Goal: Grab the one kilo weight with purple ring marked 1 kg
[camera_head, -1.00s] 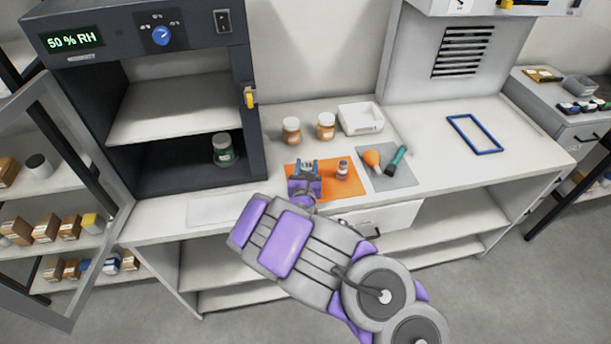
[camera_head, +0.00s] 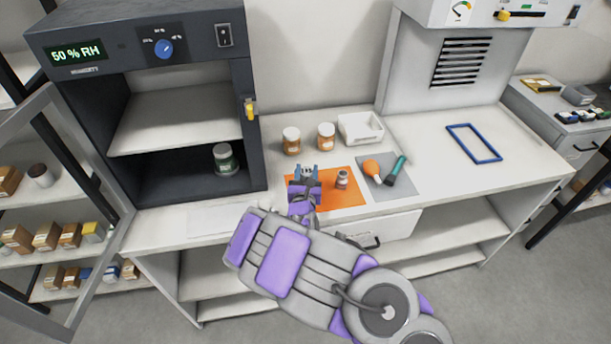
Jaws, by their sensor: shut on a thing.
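Two brown jars (camera_head: 291,141) and a white tray (camera_head: 361,128) stand behind the mat. A grey mat (camera_head: 400,189) holds an orange bulb (camera_head: 371,168) and a green-handled tool (camera_head: 396,171).

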